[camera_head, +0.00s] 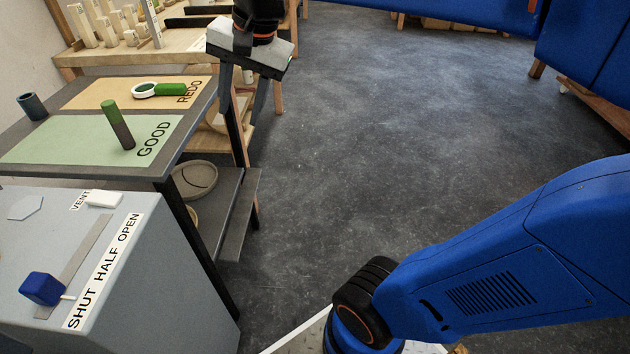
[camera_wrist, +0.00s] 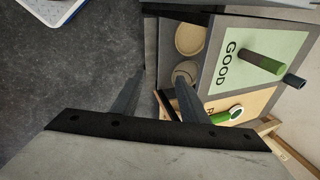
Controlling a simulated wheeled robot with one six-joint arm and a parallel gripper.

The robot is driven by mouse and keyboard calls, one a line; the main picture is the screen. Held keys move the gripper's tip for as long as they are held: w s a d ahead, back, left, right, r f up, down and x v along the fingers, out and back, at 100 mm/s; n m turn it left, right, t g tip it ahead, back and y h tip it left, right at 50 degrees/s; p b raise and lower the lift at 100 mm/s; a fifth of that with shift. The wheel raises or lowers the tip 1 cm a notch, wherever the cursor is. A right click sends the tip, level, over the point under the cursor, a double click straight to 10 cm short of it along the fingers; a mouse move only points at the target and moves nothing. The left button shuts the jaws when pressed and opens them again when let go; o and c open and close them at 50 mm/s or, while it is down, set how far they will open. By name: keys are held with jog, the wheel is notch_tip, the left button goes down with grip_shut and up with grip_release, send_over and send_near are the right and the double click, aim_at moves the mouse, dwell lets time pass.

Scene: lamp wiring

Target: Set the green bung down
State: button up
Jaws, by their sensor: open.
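A cylinder with a green upper part and a dark grey lower part, which I take for the green bung (camera_head: 117,125), stands on the green GOOD mat (camera_head: 60,142). It also shows in the wrist view (camera_wrist: 262,62). My gripper (camera_head: 239,108) is open and hangs beyond the table's right edge, right of the REDO mat and apart from the bung. In the wrist view, nothing sits between its fingers (camera_wrist: 160,76).
A green-handled white ring (camera_head: 168,90) lies on the tan REDO mat (camera_head: 100,96). A dark cup (camera_head: 32,107) stands at the table's left. A grey box with a blue-knobbed slider (camera_head: 42,289) is in front. Round trays (camera_head: 194,181) sit on the lower shelf. The floor at right is clear.

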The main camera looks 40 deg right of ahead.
jog(key=s+d+f+n+h, duration=0.1)
jog(key=s+d+f+n, duration=0.3)
jog(key=s+f, duration=0.2)
jog(key=s+d+f+n+t+h, duration=0.1)
jog(key=s+d+f+n, duration=0.3)
jog(key=s+f, duration=0.3)
jog(key=shift+s+f+n, duration=0.15)
jog(key=shift+f+n, duration=0.45)
jog(key=shift+f, duration=0.3)
